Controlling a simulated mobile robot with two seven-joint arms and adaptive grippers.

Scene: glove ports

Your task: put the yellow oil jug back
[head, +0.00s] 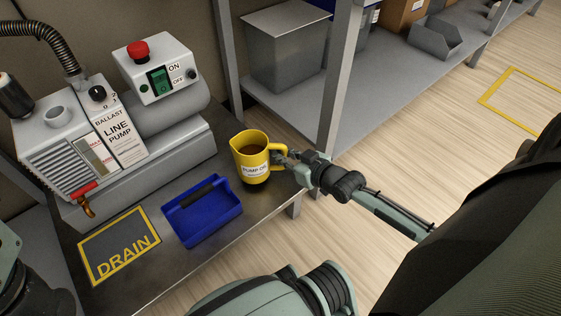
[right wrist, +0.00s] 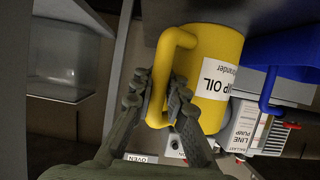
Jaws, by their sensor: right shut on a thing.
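The yellow oil jug (head: 252,158) stands upright at the right end of the grey bench, with dark oil inside and a white pump oil label on its side. In the right wrist view the jug (right wrist: 205,70) fills the middle. My right gripper (head: 287,160) is shut on the jug's handle, one finger each side of it in the right wrist view (right wrist: 162,103). Whether the jug's base touches the bench is hard to tell. My left gripper is not in view.
A blue tray with a handle (head: 201,212) lies left of the jug, beside the DRAIN mat (head: 119,246). The line pump (head: 112,130) stands behind them. A grey shelf rack (head: 375,105) with bins rises behind the jug to the right.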

